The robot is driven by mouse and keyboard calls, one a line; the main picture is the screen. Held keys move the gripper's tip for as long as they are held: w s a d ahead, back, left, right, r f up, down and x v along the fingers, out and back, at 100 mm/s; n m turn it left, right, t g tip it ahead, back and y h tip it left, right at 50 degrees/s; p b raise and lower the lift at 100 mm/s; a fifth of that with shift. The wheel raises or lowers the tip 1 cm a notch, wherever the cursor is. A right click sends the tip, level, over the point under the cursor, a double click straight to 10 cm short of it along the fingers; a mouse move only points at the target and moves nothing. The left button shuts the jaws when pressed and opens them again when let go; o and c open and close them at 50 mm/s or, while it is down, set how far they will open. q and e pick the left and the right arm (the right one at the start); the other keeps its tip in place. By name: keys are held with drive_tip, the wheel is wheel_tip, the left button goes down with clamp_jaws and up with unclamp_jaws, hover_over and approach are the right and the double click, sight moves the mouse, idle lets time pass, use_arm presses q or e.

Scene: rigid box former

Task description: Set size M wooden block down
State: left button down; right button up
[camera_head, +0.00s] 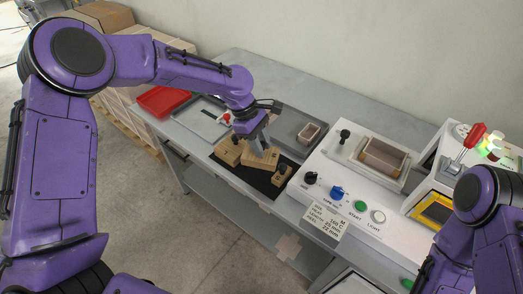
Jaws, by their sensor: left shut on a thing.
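Several wooden blocks are on a black mat (257,180) on the grey table. My left gripper (264,150) points down over the mat, shut on the middle block, which I take for the size M wooden block (258,162). The fingers hide part of this block, and I cannot tell whether it touches the mat. Another wooden block (229,151) is just left of it, and a smaller one with a dark knob (282,176) is at the right. My right arm shows at the lower right, but its gripper is out of view.
The white machine (320,190) with knobs and buttons stands right of the mat. A red bin (163,100) is at the left. The table's front edge is close to the mat.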

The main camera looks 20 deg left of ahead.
use_arm(q)
drive_tip(key=w+f, duration=0.1)
drive_tip(key=f, duration=0.1)
drive_tip(key=w+f+p, duration=0.1)
drive_tip(key=w+f, duration=0.1)
drive_tip(key=f, duration=0.1)
drive_tip(key=w+a+f, duration=0.1)
drive_tip(key=f, duration=0.1)
drive_tip(key=shift+w+f, duration=0.15)
drive_tip(key=shift+f, duration=0.7)
drive_tip(key=shift+f, duration=0.15)
drive_tip(key=c, duration=0.8)
unclamp_jaws()
drive_tip(key=shift+c, duration=0.2)
drive_tip(key=shift+r, duration=0.2)
drive_tip(key=s+b+v, duration=0.1)
drive_tip(key=v, duration=1.1)
drive_tip(key=shift+w, duration=0.45)
